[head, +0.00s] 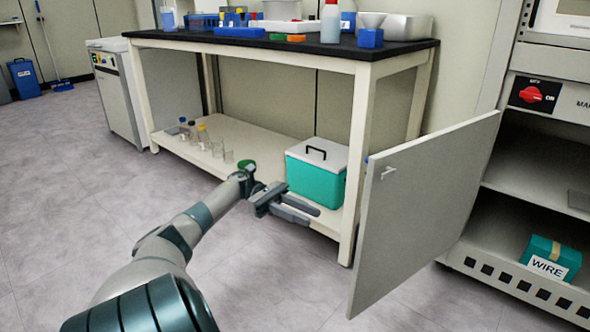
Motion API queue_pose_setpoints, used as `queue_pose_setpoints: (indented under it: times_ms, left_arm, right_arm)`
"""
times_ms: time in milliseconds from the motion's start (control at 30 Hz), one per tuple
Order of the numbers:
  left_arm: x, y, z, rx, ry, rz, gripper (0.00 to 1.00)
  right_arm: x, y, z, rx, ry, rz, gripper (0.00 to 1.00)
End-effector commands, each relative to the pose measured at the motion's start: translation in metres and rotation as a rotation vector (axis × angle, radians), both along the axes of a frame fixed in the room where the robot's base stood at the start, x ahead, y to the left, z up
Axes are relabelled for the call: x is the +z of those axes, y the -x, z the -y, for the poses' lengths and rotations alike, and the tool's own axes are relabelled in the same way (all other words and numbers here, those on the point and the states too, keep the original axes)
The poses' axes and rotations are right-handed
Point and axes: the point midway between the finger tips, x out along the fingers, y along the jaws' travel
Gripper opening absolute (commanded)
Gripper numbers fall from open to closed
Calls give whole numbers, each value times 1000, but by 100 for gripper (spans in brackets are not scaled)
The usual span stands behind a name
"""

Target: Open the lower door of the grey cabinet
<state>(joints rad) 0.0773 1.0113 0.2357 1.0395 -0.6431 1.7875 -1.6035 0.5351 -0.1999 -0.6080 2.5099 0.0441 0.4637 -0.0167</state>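The grey cabinet (568,65) stands at the right of the head view. Its lower door (425,215) is swung wide open towards the table, and the lower compartment shows. A small handle (388,172) sits near the door's upper left corner. My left gripper (314,217) is in front of the table, left of the door and clear of it. Its two fingers show with a gap between them and nothing held. My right gripper is not in view.
A teal box marked WIRE (550,260) lies in the cabinet's bottom. A black-topped table (330,50) stands left of the door, with a teal cooler (317,175) and glassware on its lower shelf. The floor (260,290) in front is clear.

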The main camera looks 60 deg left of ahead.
Motion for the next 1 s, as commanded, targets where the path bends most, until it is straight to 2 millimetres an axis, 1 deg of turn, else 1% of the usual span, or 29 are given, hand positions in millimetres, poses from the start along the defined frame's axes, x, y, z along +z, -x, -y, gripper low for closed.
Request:
queue_pose_setpoints:
  times_ms: [33, 100, 333, 1000]
  left_arm:
    - [1, 1, -6, 2, 0, 0, 28]
    - [0, 3, -13, 3, 0, 0, 28]
    - [0, 9, -26, 1, 0, 0, 28]
    - [0, 10, -27, 0, 0, 0, 28]
  right_arm:
    - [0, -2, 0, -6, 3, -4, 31]
    - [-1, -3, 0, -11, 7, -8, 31]
    - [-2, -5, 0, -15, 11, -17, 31]
    - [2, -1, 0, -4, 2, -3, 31]
